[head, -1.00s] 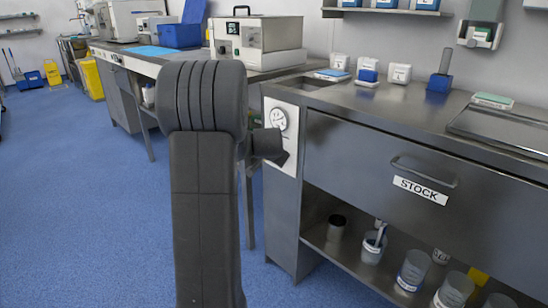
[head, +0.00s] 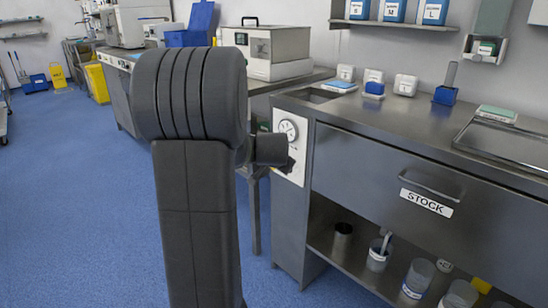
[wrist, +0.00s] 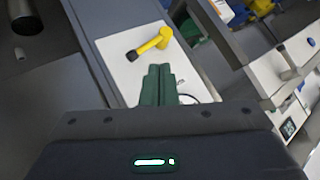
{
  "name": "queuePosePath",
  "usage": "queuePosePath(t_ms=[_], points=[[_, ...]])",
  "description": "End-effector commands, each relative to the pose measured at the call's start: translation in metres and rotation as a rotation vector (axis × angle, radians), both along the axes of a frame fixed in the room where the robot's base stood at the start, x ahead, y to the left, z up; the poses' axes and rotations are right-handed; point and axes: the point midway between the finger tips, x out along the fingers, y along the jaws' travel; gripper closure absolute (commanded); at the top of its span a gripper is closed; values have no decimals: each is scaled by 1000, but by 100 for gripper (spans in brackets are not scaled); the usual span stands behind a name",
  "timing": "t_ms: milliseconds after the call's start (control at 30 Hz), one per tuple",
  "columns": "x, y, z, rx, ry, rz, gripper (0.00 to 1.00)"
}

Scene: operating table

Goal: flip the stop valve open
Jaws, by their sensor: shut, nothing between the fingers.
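The stop valve shows in the wrist view as a yellow lever (wrist: 152,44) with a dark end, on a white panel (wrist: 112,52). My gripper (wrist: 159,70) has green fingers, which are shut together and empty. In the wrist view the fingertips lie just below the lever in the picture, with a small gap showing between them; the depth between them is hard to judge. In the head view the white panel (head: 291,170) with a round gauge (head: 289,130) is on the steel bench's end. My arm hides the lever and fingers there.
The steel bench has a STOCK drawer (head: 385,185) and a lower shelf with several containers. A side bench (head: 262,97) with a boxy device (head: 275,50) stands behind my arm. Blue floor (head: 80,200) is clear on the left.

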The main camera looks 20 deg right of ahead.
Motion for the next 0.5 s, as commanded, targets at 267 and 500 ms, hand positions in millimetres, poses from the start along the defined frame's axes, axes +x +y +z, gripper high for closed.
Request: queuePosePath(t_ms=[267,500], points=[[-31,9,14,0,-1,0,100],[-35,10,14,0,1,1,100]])
